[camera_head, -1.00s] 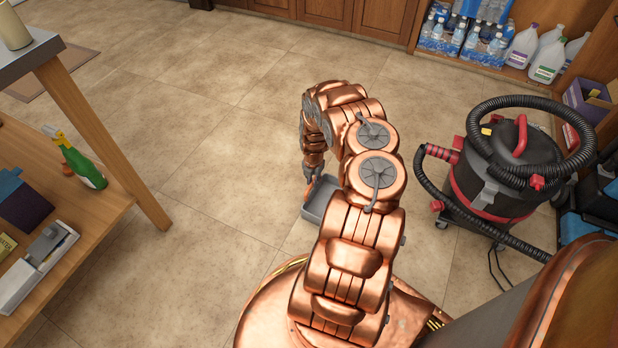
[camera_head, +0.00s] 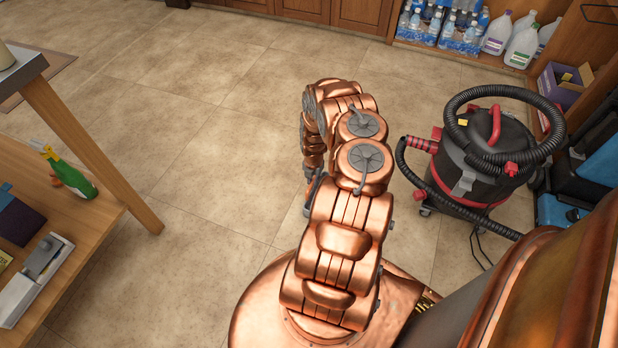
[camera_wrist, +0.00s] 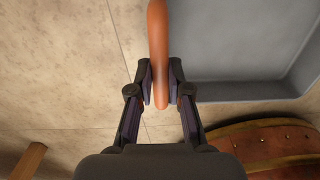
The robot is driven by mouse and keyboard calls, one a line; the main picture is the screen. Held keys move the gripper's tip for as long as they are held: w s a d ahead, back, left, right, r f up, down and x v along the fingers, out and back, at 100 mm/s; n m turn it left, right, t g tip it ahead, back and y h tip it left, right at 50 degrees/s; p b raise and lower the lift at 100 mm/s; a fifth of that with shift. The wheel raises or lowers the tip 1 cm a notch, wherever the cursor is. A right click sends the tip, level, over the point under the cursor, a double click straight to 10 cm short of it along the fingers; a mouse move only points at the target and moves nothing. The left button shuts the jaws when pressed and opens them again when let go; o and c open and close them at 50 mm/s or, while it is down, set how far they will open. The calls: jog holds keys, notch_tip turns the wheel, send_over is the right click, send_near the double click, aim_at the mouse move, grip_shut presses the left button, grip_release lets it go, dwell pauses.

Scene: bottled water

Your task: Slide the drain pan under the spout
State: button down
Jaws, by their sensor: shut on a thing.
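The grey drain pan (camera_wrist: 250,91) fills the upper right of the wrist view, lying low over the tiled floor. An orange bar (camera_wrist: 157,45) runs along its left side and looks like its handle. My gripper (camera_wrist: 161,88) is closed on the lower end of this bar, with a finger on each side. In the head view my gripper (camera_head: 310,190) is low, near the floor, just left of my arm. My arm hides nearly all of the pan there. No spout is visible in either view.
A black and red vacuum (camera_head: 485,165) with a hose stands to the right. A wooden table (camera_head: 100,225) with a green spray bottle (camera_head: 75,180) is at left. Water bottles (camera_head: 440,28) and jugs (camera_head: 520,45) sit on a shelf at the back. Open tile (camera_head: 215,130) lies between.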

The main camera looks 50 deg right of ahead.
jog(key=s+d+p, duration=0.2)
jog(key=s+p, duration=0.2)
jog(key=s, duration=0.2)
jog(key=s+d+p, duration=0.3)
jog(key=s+p, duration=0.1)
jog(key=s, duration=0.3)
jog(key=shift+s+d+p, duration=0.15)
jog(key=shift+d+p, duration=0.1)
jog(key=shift+p, duration=0.05)
dwell(1.1)
dwell(0.5)
jog(key=c, duration=1)
grip_release()
jog(key=shift+r, duration=6)
